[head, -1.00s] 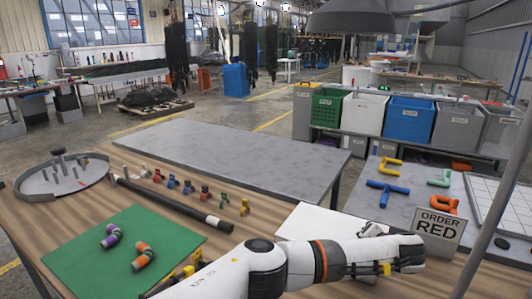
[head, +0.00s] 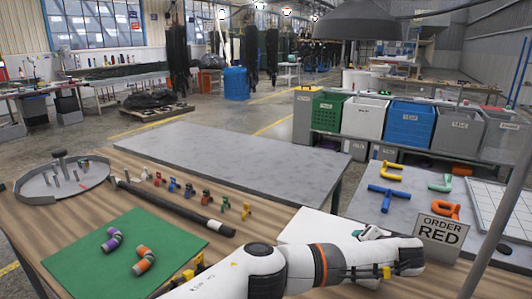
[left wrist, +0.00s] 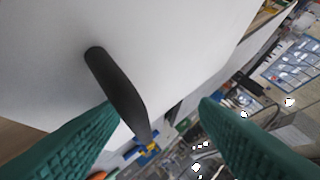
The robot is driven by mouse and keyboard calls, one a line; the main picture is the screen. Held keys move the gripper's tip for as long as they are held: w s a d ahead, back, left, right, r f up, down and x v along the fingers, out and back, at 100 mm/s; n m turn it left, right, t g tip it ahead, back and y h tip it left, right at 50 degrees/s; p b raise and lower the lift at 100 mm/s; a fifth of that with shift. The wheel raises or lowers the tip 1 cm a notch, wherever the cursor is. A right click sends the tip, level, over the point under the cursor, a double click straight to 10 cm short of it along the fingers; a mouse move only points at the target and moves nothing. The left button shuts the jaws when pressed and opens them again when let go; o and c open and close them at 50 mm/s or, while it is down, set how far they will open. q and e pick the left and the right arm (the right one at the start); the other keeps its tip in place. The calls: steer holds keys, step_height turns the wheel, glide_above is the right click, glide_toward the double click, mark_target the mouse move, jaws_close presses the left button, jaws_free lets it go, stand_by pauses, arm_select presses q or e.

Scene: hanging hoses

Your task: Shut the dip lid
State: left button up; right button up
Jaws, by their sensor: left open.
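The dip lid appears to be the white flat panel (head: 305,226) at the front right of the wooden table, partly hidden behind my left arm. In the left wrist view a large white surface (left wrist: 150,40) fills the top, with a dark curved bar handle (left wrist: 118,82) rising from it. My left gripper (left wrist: 165,105) is open. Its two green ribbed fingers lie on either side of the handle's outer end in the picture; I cannot tell whether they touch it. In the head view my arm hides most of the gripper. My right gripper is not in view.
A green mat (head: 85,258) with two banded hose pieces lies at the front left. A dark rod (head: 175,205) and several small coloured clips lie behind it. An "ORDER RED" sign (head: 439,235) and coloured pipe fittings stand on the grey table at right.

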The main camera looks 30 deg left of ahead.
arm_select(q)
steer(key=shift+s+d+f, duration=0.2)
steer(key=shift+d+f, duration=0.2)
steer(key=shift+d, duration=0.15)
steer(key=shift+o, duration=0.4)
steer(key=shift+s+d+r+p, duration=0.25)
steer(key=shift+r+p, duration=0.05)
steer(key=shift+p, duration=0.1)
steer(key=shift+p+v, duration=0.6)
steer(key=shift+v, duration=0.4)
steer(key=shift+p+v, duration=0.55)
steer(key=shift+v, duration=0.4)
steer(key=shift+s+d+r+p, duration=0.25)
steer(key=shift+s+r+p, duration=0.15)
steer(key=shift+s+r, duration=0.3)
steer(key=shift+w, duration=0.15)
